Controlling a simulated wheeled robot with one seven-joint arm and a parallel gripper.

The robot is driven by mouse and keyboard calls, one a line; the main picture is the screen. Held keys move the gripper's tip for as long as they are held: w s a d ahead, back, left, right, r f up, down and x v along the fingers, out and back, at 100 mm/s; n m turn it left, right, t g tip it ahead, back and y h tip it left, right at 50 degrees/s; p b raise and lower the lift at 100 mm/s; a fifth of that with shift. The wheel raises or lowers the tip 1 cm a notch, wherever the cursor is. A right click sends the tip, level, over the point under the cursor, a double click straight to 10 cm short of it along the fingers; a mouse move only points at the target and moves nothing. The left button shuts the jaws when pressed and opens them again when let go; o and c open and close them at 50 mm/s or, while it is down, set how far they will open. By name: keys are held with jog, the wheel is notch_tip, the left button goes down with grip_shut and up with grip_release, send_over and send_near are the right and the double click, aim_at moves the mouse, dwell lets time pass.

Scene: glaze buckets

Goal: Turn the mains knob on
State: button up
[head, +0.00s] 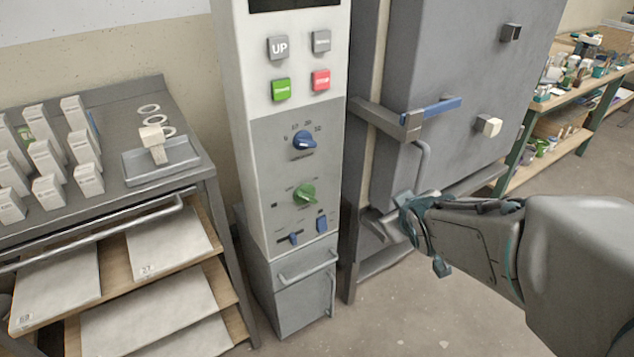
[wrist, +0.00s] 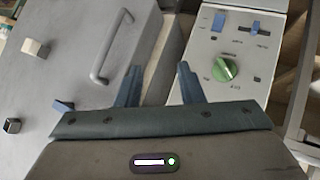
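The control panel (head: 295,165) is a tall white and grey column. A green knob (head: 304,193) with a pale pointer line sits on its lower part; it also shows in the wrist view (wrist: 225,69), right of my fingers. A blue knob (head: 304,140) with a marked scale is above it in the head view. The labels are too small to read, so I cannot tell which is marked mains. My gripper (head: 421,234) is right of the panel in the head view, apart from both knobs. In the wrist view its two fingers (wrist: 160,84) stand apart with nothing between them.
Below the green knob are a blue slider (head: 294,238) and a blue switch (head: 321,223). Push buttons (head: 299,68) sit at the top. A large grey door (head: 460,90) with a blue-gripped latch (head: 435,107) stands right of the panel. A metal bench (head: 110,195) stands left.

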jog(key=w+a+f+n+t+y+b, duration=0.3)
jog(key=w+a+f+n+b, duration=0.15)
jog(key=f+b, duration=0.3)
jog(key=n+t+y+b, duration=0.2)
jog(key=n+y+b, duration=0.3)
jog(key=y+b, duration=0.25)
send_near(310, 200)
jog(key=b+x, duration=0.2)
jog(key=x, duration=0.6)
jog(key=shift+w+a+r, duration=0.15)
jog(key=shift+w+a, duration=0.05)
jog(key=shift+c, duration=0.3)
grip_shut()
